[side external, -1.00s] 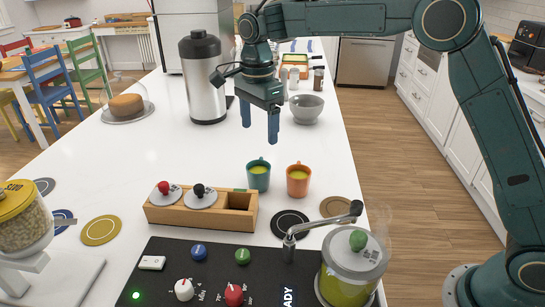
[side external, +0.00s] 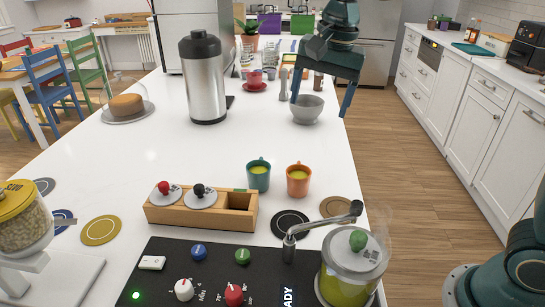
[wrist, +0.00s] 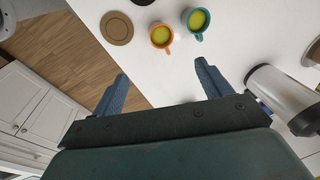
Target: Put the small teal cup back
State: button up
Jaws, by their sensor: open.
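The teal cup (side external: 258,175) stands upright on the white counter and holds a yellow-green liquid. It stands just left of an orange cup (side external: 299,180) with similar liquid. In the wrist view the teal cup (wrist: 196,22) is at the top, beside the orange cup (wrist: 161,36). My gripper (side external: 322,110) is open and empty, its fingers spread wide above the counter's right edge near a grey bowl, well behind and above the cups. In the wrist view my gripper (wrist: 164,80) also shows open, with nothing between the fingers.
A wooden holder (side external: 160,215) with two lidded slots and one open slot stands left of the cups. Round coasters, one black (side external: 290,224) and one brown (side external: 338,208), lie in front. A steel flask (side external: 204,80) and the grey bowl (side external: 306,109) stand behind. The middle counter is clear.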

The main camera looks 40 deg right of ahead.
jog(key=s+d+f+n+t, duration=0.1)
jog(key=s+n, duration=0.4)
jog(key=s, duration=0.6)
jog(key=s+d+f+n+t, duration=0.2)
jog(key=s+n, duration=0.4)
jog(key=s, duration=0.6)
jog(key=shift+d+f+t, duration=0.3)
jog(key=shift+d+f, duration=0.2)
jog(key=shift+d, duration=0.9)
